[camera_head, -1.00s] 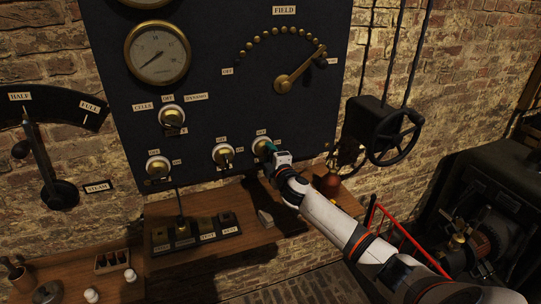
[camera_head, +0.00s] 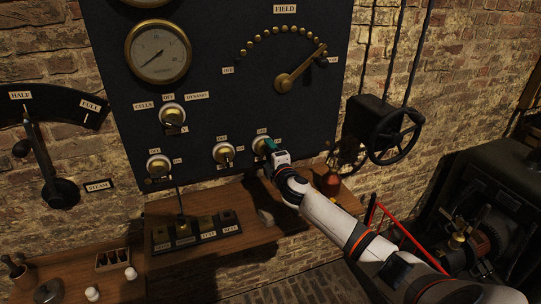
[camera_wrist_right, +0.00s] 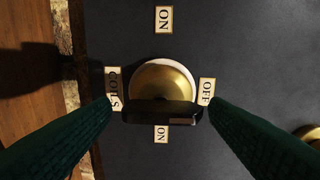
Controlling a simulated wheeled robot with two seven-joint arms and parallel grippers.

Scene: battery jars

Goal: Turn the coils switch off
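The coils switch (camera_wrist_right: 162,82) is a round brass knob on a white base, with a dark bar handle (camera_wrist_right: 160,113) across its front in the right wrist view. A COILS label (camera_wrist_right: 113,89) is to its left, OFF (camera_wrist_right: 207,91) to its right, and ON above and below. My right gripper (camera_wrist_right: 160,104) has green fingers apart, one beside each end of the handle; firm contact cannot be told. In the head view the right gripper (camera_head: 270,147) is at the rightmost lower switch (camera_head: 260,142), partly hiding it. My left gripper is not in view.
Other switches (camera_head: 223,153) (camera_head: 158,166) (camera_head: 172,115) stand left on the dark panel (camera_head: 210,90). A field lever (camera_head: 297,68) is above. A wooden shelf (camera_head: 255,232) below holds a switch block and a reddish flask (camera_head: 330,183). A handwheel (camera_head: 395,138) is at right.

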